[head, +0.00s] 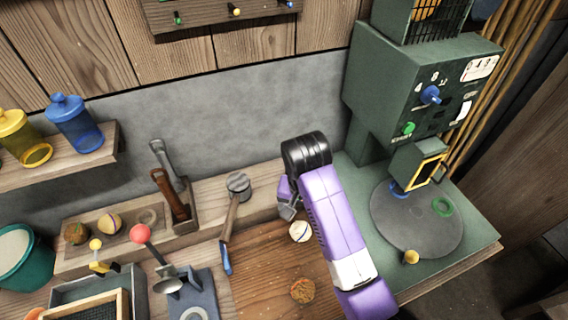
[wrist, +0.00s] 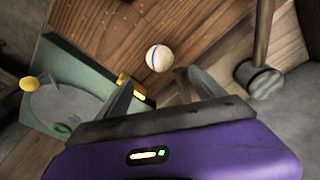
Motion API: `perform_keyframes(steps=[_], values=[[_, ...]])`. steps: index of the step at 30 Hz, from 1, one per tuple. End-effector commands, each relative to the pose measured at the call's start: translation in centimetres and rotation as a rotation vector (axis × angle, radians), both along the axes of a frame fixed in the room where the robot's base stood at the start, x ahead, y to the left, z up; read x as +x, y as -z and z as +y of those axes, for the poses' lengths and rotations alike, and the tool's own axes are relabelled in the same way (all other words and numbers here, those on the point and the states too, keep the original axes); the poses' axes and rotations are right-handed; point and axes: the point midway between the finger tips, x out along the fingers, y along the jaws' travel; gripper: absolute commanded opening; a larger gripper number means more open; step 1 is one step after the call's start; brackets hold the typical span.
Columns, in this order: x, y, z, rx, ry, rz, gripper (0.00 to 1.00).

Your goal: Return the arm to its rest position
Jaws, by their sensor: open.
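My purple arm (head: 335,225) reaches over the right part of the wooden workbench in the head view. My gripper (wrist: 152,88) is open and empty in the wrist view, its two grey fingers spread apart. In the head view the gripper is partly hidden by the black wrist joint. A cream ball with a dark band (head: 300,231) lies on the bench close to the gripper. It also shows in the wrist view (wrist: 159,58), beyond the fingertips and apart from them.
The green machine (head: 385,100) with a round grey plate (head: 415,225) stands at right. A hammer (head: 232,215) leans at the bench's step. A brown round piece (head: 302,291) lies nearer. A red-knobbed lever press (head: 165,270), a tray (head: 75,292) and a teal bucket (head: 25,262) are at left.

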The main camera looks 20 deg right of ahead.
Motion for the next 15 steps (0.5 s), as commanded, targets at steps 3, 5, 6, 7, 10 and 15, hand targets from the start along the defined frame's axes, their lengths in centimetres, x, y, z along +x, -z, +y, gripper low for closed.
perform_keyframes(steps=[3,5,6,7,10,15], values=[[0.0,0.0,0.0,0.0,0.0,0.0,0.79],[0.0,0.0,0.0,0.0,-0.004,0.0,0.79],[0.2,0.0,0.0,-0.001,-0.015,-0.009,0.79],[0.6,0.0,0.0,-0.002,-0.024,-0.024,0.79],[2.9,-0.6,0.1,-0.006,-0.069,-0.121,0.79],[8.5,-3.9,0.6,-0.034,-0.186,-0.449,0.79]])
